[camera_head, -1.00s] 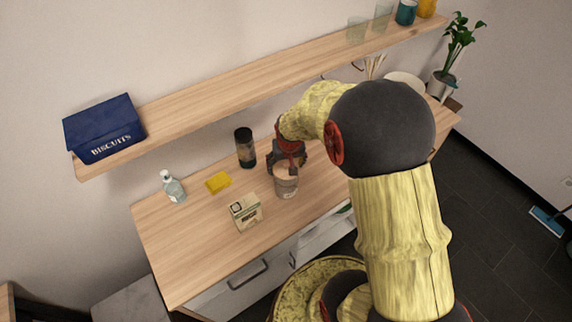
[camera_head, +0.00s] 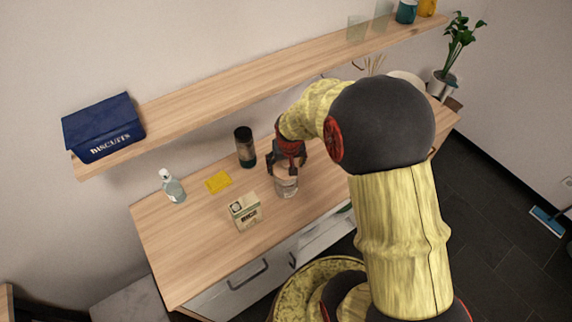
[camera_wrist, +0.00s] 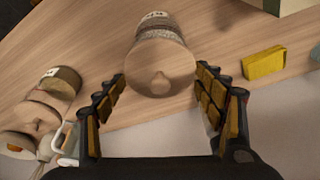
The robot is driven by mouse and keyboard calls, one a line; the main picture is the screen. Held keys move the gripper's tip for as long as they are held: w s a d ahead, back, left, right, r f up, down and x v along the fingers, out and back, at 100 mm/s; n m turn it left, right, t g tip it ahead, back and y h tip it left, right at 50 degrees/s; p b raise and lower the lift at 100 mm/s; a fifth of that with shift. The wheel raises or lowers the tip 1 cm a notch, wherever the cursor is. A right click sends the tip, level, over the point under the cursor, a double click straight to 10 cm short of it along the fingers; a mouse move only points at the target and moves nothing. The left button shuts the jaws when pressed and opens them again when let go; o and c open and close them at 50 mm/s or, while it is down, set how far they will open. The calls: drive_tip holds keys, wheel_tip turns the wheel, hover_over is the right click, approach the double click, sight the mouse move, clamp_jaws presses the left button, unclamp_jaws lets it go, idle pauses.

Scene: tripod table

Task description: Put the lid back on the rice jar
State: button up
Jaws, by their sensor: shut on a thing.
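The rice jar is a glass jar (camera_head: 287,189) with pale contents, standing on the wooden counter in the head view. The lid is a round, pale wooden disc with a knob (camera_wrist: 160,78). It lies between the fingers of my gripper (camera_wrist: 160,92) and is in line with the jar's top. I cannot tell whether it is fully seated on the rim. My gripper, at the jar's top in the head view (camera_head: 287,170), is shut on the lid. The fingers partly hide the lid there.
A shelf (camera_head: 250,85) runs above, holding a blue biscuit tin (camera_head: 104,128).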

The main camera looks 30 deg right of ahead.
drive_tip(key=o, duration=1.2)
drive_tip(key=shift+o, duration=0.4)
drive_tip(key=shift+o, duration=0.9)
drive_tip(key=shift+r+p, duration=2.15)
drive_tip(key=shift+r, duration=1.4)
drive_tip(key=shift+c, duration=1.1)
